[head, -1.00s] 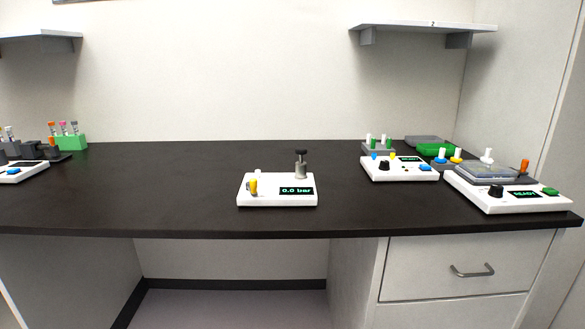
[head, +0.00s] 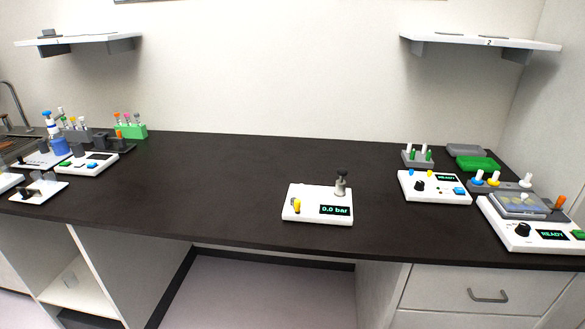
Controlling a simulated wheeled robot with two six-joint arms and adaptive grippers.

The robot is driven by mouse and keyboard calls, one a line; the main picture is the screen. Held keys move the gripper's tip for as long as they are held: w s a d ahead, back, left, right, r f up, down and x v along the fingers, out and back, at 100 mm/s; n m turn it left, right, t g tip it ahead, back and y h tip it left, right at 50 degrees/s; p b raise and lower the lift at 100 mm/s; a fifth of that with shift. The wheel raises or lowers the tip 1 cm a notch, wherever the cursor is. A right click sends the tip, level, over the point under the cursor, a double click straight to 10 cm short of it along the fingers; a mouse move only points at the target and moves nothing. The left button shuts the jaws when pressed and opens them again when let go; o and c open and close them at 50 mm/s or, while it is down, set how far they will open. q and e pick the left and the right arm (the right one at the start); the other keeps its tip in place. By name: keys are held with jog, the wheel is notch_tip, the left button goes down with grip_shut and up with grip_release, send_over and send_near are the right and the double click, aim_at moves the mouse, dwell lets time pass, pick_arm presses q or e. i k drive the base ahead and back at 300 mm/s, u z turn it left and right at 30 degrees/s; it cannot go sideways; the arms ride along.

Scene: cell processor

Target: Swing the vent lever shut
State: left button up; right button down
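A white pressure unit (head: 318,204) stands near the front edge of the dark bench, right of the middle. Its display (head: 336,210) reads 0.0 bar. A small yellow lever (head: 297,205) is at its front left, looking roughly upright. I cannot tell for sure that this is the vent lever. A grey post with a dark knob (head: 341,183) rises from its back right. Neither gripper is in view.
Several devices and a green tube rack (head: 131,131) crowd the left. The bench middle (head: 220,180) is clear. Shelves hang above.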

aim_at(296, 203)
jog(key=k, duration=0.45)
jog(key=u, duration=0.5)
jog(key=i, duration=0.85)
jog(key=u, duration=0.45)
